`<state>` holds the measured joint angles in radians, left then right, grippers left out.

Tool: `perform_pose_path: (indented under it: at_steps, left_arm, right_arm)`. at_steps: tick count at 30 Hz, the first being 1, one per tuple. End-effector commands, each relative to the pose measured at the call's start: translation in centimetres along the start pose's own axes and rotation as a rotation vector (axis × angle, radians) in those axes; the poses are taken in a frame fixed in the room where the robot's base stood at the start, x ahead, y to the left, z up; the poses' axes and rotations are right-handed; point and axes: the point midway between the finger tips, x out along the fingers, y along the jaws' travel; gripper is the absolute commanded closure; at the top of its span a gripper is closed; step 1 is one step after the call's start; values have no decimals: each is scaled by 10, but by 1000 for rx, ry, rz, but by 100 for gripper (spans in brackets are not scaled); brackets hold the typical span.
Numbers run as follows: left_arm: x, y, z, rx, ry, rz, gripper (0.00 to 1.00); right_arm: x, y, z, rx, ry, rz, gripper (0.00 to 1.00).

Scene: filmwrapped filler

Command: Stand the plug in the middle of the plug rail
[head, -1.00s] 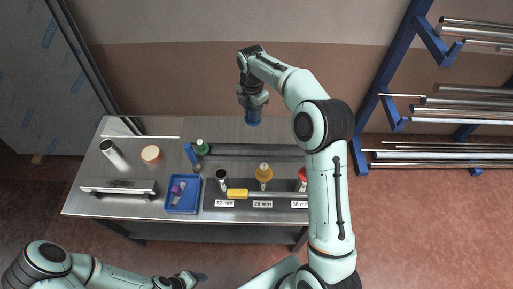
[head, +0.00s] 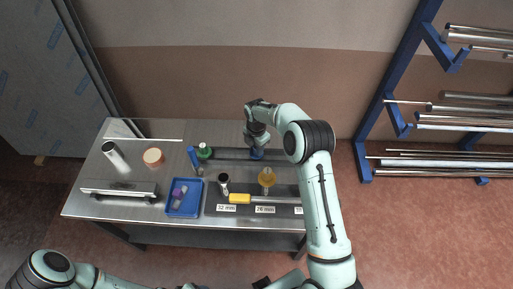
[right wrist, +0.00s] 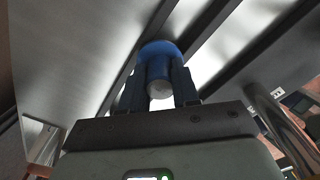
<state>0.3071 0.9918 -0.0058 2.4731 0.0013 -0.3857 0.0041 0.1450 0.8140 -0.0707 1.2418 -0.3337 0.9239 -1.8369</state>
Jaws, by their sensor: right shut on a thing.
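My right gripper (head: 257,148) is shut on a blue plug (head: 257,155). In the right wrist view the plug (right wrist: 158,52) is between the two dark fingers, with a pale round end facing the camera. The dark plug rail (head: 230,154) runs along the back of the bench. The plug is over the rail's middle stretch; I cannot tell whether it touches the rail. A green plug (head: 204,151) stands at the rail's left end. My arm hides the rail's right end. Only a little of my left arm's end shows at the bottom edge, so its fingers cannot be made out.
A front rack with size labels (head: 265,209) holds a dark-topped piece (head: 223,179) and an amber one (head: 266,178). A yellow-handled tool (head: 239,198) lies across it. Left are a blue tray (head: 173,212), an orange-topped cylinder (head: 153,157) and a silver cylinder (head: 114,152).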

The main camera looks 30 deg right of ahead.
Motion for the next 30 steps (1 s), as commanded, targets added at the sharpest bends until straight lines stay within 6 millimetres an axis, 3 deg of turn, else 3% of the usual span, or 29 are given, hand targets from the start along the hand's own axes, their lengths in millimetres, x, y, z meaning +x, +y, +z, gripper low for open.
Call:
perform_pose_path:
  at_steps: [13,14,16,26,30]
  left_arm:
    - [0,0,0,0,0,0,37]
    - [0,0,0,0,0,0,37]
    - [0,0,0,0,0,0,37]
    - [0,0,0,0,0,0,37]
    - [0,0,0,0,0,0,37]
  right_arm:
    - [9,0,1,0,-1,2,100]
    - [10,0,1,0,-1,2,67]
    - [9,0,1,0,-2,2,44]
    - [7,0,1,0,-2,2,44]
    - [-8,1,1,0,-2,4,44]
